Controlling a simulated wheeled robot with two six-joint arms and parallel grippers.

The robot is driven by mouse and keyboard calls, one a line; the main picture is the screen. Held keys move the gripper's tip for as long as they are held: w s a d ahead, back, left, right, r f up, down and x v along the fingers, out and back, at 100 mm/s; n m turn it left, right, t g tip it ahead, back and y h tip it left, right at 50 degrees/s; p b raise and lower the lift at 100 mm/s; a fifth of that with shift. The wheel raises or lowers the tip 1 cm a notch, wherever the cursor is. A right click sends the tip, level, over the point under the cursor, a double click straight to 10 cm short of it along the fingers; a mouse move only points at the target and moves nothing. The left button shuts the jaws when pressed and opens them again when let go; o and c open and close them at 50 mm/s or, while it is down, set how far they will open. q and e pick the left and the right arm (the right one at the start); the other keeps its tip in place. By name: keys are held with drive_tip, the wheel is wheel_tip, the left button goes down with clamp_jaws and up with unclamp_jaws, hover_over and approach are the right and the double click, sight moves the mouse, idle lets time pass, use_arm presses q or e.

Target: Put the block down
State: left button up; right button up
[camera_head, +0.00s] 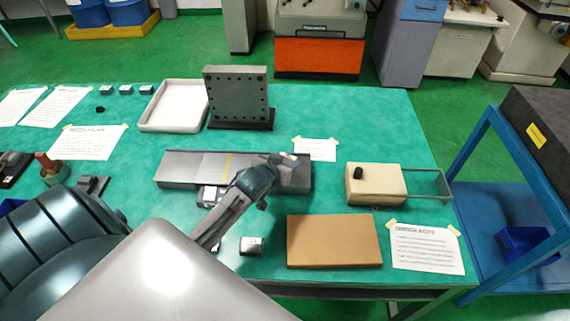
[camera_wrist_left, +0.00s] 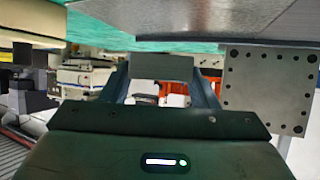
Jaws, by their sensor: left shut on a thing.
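My left gripper (camera_head: 280,161) reaches over the long grey metal rail (camera_head: 190,165) on the green table. It also shows in the left wrist view (camera_wrist_left: 162,80), where its two fingers are shut on a small grey block (camera_wrist_left: 160,67). In the head view the held block is small and partly hidden at the fingertips, so I cannot tell whether it touches the rail. Another small metal block (camera_head: 251,246) stands on the table in front of the rail. A further metal piece (camera_head: 208,196) sits at the rail's front edge, partly covered by my arm. My right gripper is not in view.
An upright grey plate with holes (camera_head: 236,95) and a white tray (camera_head: 174,106) stand behind the rail. A brown board (camera_head: 333,241) and a beige box (camera_head: 376,185) are at right. Several small blocks (camera_head: 126,90) lie at back left. Paper sheets (camera_head: 426,249) lie around.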

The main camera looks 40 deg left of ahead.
use_arm(q)
drive_tip(key=shift+w+a+r, duration=0.1)
drive_tip(key=shift+w, duration=0.35)
drive_tip(key=shift+w+f, duration=0.1)
drive_tip(key=shift+f, duration=0.1)
wheel_tip(320, 180, down, 2)
drive_tip(key=shift+f+p, duration=0.1)
drive_tip(key=shift+p, duration=0.5)
drive_tip(key=shift+f, duration=0.55)
drive_tip(key=o, duration=1.5)
drive_tip(key=shift+f, duration=0.15)
